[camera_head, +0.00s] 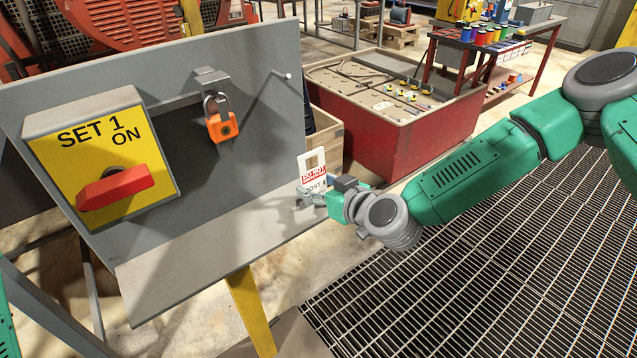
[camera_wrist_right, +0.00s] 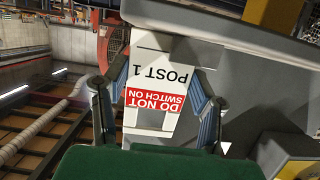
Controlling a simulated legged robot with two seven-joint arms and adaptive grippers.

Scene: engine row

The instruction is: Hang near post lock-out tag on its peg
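The white and red lock-out tag (camera_head: 313,172), marked POST 1, is upright at the right end of the grey panel's ledge. My right gripper (camera_head: 315,196) is at its lower part. In the right wrist view the tag (camera_wrist_right: 160,90) appears upside down between the two fingers (camera_wrist_right: 160,75), which seem to press its side edges. I cannot tell whether its lower end touches the ledge. A thin pale peg (camera_head: 287,76) sticks out near the panel's upper right, above the tag and bare. My left gripper is out of view.
The panel (camera_head: 221,170) carries a yellow SET 1 box (camera_head: 100,155) with a red handle (camera_head: 115,187) and an orange padlock (camera_head: 222,126) on a bracket. A red-walled bin (camera_head: 405,150) and a workbench (camera_head: 500,45) stand behind. Grating (camera_head: 480,260) covers the floor at right.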

